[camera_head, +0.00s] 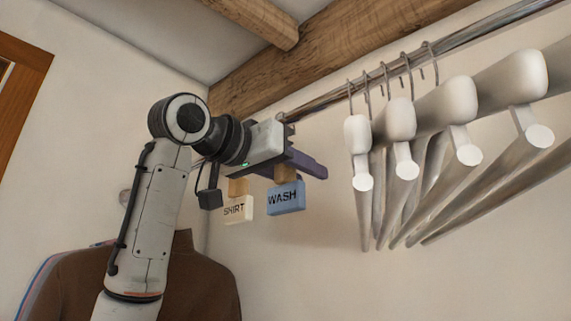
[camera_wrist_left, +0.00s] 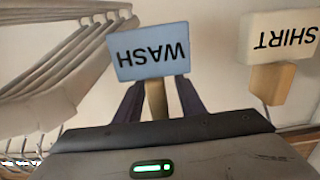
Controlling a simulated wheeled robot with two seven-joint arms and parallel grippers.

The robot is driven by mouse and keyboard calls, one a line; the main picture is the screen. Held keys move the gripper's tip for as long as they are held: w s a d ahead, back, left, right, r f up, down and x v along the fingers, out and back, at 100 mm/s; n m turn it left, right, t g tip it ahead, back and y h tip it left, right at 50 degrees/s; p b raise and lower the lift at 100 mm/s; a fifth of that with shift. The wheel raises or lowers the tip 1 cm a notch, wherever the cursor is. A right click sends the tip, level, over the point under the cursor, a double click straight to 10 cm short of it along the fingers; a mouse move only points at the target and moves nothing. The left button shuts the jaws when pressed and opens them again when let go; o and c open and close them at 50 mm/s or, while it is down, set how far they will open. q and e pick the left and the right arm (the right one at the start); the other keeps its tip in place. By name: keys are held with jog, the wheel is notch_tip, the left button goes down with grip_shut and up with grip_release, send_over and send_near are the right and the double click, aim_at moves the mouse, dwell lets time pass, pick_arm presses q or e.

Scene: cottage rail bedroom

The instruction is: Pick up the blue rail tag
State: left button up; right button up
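The blue rail tag (camera_head: 286,198), marked WASH, hangs from the rail by a tan neck. In the left wrist view the blue tag (camera_wrist_left: 151,52) appears upside down, with its neck running down between my fingers. My left gripper (camera_head: 306,166) is level with the neck, above the blue plate. In the left wrist view the left gripper (camera_wrist_left: 156,92) is open, with a dark finger on each side of the neck and gaps showing. Part of the neck is hidden behind the gripper. My right gripper is not in view.
A cream SHIRT tag (camera_head: 235,209) hangs close beside the blue tag, also in the left wrist view (camera_wrist_left: 280,38). Several white hangers (camera_head: 403,160) hang from the metal rail (camera_head: 455,42) to the right. A brown garment (camera_head: 205,275) is below left. Wooden beams (camera_head: 330,45) are overhead.

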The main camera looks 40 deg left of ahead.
pick_arm(q)
jog(key=c, duration=0.9)
grip_shut()
jog(key=shift+r, duration=0.15)
